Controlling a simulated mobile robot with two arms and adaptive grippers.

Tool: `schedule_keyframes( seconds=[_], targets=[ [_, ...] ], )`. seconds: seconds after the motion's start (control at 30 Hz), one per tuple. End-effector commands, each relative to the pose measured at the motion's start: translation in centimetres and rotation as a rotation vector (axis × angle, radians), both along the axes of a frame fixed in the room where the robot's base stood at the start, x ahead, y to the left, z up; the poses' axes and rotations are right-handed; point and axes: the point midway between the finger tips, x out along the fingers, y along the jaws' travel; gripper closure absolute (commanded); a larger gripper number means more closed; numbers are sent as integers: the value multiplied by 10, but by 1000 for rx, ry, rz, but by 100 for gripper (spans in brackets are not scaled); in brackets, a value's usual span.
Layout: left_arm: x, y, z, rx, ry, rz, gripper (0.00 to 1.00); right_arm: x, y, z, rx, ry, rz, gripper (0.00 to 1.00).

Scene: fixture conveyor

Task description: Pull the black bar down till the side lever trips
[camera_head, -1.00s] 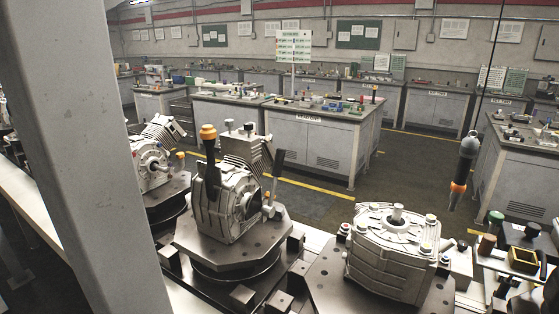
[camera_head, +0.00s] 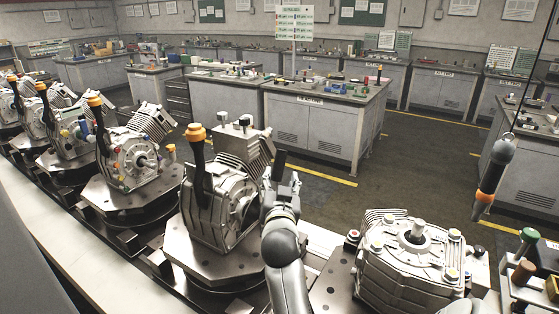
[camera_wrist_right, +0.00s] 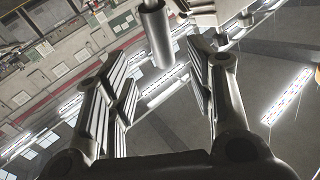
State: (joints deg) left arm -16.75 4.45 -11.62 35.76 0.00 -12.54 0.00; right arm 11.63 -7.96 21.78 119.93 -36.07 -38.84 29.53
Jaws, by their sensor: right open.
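The black bar (camera_head: 279,162) stands upright at the right side of the middle machine (camera_head: 222,205). A black side lever with an orange knob (camera_head: 200,165) stands upright on the machine's left. My right gripper (camera_head: 282,184) is at the machine's right side, just below the bar's visible part, and hides the bar's lower part. In the right wrist view my right gripper (camera_wrist_right: 160,68) is open. A dark grey cylinder, apparently the bar (camera_wrist_right: 157,35), reaches in between its fingertips, with gaps on both sides. My left gripper is not in view.
Similar machines (camera_head: 135,155) stand in a row to the left. A light metal housing (camera_head: 410,260) is close to the right of my arm. A dark tool with an orange band (camera_head: 492,178) hangs at the right. Workbenches (camera_head: 325,115) stand behind the open floor.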

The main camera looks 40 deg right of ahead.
Motion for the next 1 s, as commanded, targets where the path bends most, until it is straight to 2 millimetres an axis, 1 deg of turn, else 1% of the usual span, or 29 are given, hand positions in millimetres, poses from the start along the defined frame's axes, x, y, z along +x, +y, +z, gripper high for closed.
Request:
schedule_keyframes(
  seconds=[0.03,0.13,0.27,0.43,0.6,0.8,1.0],
  targets=[
    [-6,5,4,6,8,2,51,5,-4,2,-2,3,0,51],
    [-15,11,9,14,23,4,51,15,-14,3,-2,3,0,51],
    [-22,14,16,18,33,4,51,31,-29,3,-1,5,1,51],
    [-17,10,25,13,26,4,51,51,-45,2,-2,5,2,51],
    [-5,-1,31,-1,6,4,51,65,-58,1,0,5,2,51],
    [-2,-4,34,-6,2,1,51,73,-66,0,0,5,2,51],
    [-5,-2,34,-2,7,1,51,75,-67,-1,0,5,2,51]
  ],
)
